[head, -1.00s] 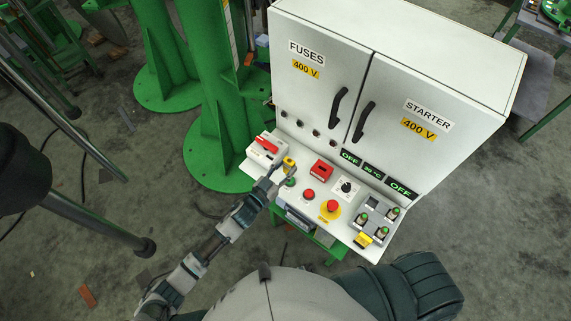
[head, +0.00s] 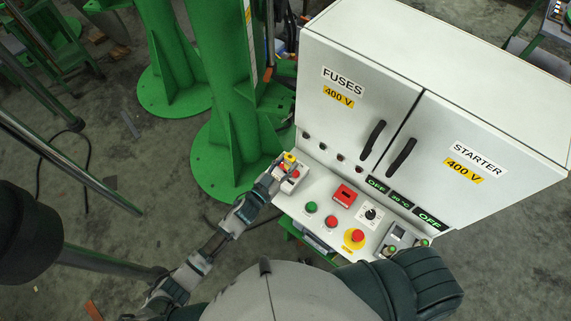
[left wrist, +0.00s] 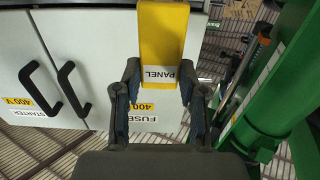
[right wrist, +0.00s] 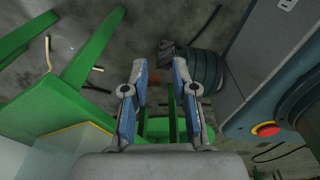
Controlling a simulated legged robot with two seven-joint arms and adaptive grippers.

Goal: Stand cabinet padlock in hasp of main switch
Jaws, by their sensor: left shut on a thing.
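A yellow padlock (head: 290,157) with a white label reading PANEL is held in my left gripper (head: 281,167); it fills the upper middle of the left wrist view (left wrist: 163,40). The left gripper also shows there (left wrist: 160,80), with a finger on each side of the padlock. In the head view the padlock is over the main switch (head: 293,183), a light box with red parts at the panel's left end. The gripper covers part of the switch. I cannot tell whether the shackle touches the hasp. My right gripper (right wrist: 161,78) is open and empty in the right wrist view.
The sloping panel carries a green button (head: 311,207), a red button (head: 331,221), a red emergency stop (head: 354,238) and a red box (head: 344,195). The white cabinet (head: 400,90) rises behind it. A green column (head: 222,100) stands at the left.

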